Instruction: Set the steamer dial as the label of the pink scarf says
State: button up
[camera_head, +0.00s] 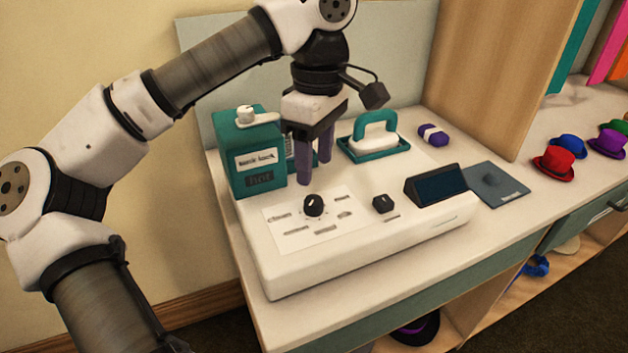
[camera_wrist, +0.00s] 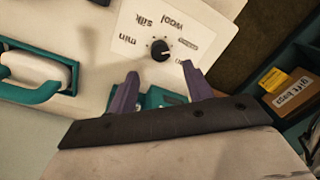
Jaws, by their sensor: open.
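The steamer's white body (camera_head: 345,250) stands on the counter. Its round black dial (camera_head: 314,205) sits on a white label plate with printed words around it. In the wrist view the dial (camera_wrist: 160,50) has "min", "silk" and "wool" around it; I cannot read its setting surely. My gripper (camera_head: 314,170) is open and empty, fingers pointing down, above and behind the dial. In the wrist view the gripper (camera_wrist: 160,78) shows both purple fingertips apart, not touching the dial. A pink hanging cloth (camera_head: 607,50), possibly the scarf, shows at the upper right; no label is readable on it.
A teal tank (camera_head: 245,155) stands left of my gripper. A second black knob (camera_head: 383,204) and a dark screen (camera_head: 437,185) lie right of the dial. A teal-handled iron (camera_head: 375,137) rests behind. Several small hats (camera_head: 555,163) stand on the right counter.

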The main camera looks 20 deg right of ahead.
notch_tip(320, 180, up, 7)
jog(key=p, duration=0.1)
jog(key=shift+w+d, duration=0.15)
jog(key=shift+f, duration=0.1)
